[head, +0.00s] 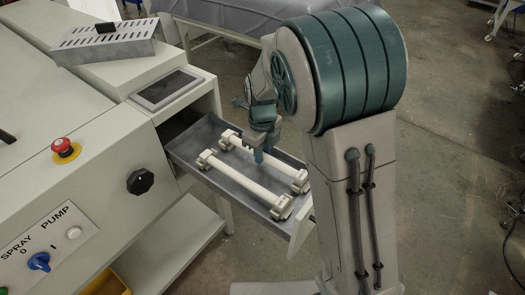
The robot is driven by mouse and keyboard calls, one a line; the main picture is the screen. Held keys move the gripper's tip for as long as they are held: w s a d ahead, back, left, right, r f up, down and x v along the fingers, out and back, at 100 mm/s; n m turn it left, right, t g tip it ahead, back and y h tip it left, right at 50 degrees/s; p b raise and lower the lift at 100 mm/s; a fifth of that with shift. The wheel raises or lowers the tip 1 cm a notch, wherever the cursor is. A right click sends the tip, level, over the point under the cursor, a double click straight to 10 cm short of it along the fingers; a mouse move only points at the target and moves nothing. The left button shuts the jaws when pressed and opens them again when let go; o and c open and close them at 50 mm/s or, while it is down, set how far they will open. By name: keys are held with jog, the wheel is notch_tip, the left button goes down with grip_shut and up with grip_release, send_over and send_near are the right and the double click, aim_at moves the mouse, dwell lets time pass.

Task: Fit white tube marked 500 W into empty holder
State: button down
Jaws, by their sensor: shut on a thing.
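Two white tubes lie side by side in an open grey drawer (188,153), each running between white end holders. My gripper (258,157) points down over the drawer and is shut on the far white tube (276,169) near its middle. That tube's ends are at or just above the far holders (299,181); I cannot tell if it is seated. The near white tube (245,181) lies between the near holders (282,207), apart from my gripper. No 500 W marking is readable on either tube. My fingers partly hide the held tube.
The cream machine body (110,150) stands left of the drawer, with a red stop button (66,149), a black knob (140,182) and a blue switch (38,261). A dark screen (165,88) and a slotted metal box (105,42) sit above. Open floor lies right.

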jog(key=shift+f, duration=0.35)
jog(key=c, duration=1.2)
grip_release()
notch_tip(320, 180, up, 13)
jog(key=s+d+n+t, duration=0.1)
jog(key=s+d+n, duration=0.6)
jog(key=n, duration=0.5)
jog(key=s+d+n+t, duration=0.2)
jog(key=s+d+n, duration=0.5)
jog(key=s+n, duration=0.5)
jog(key=shift+f+n, duration=0.4)
jog(key=shift+n, duration=0.4)
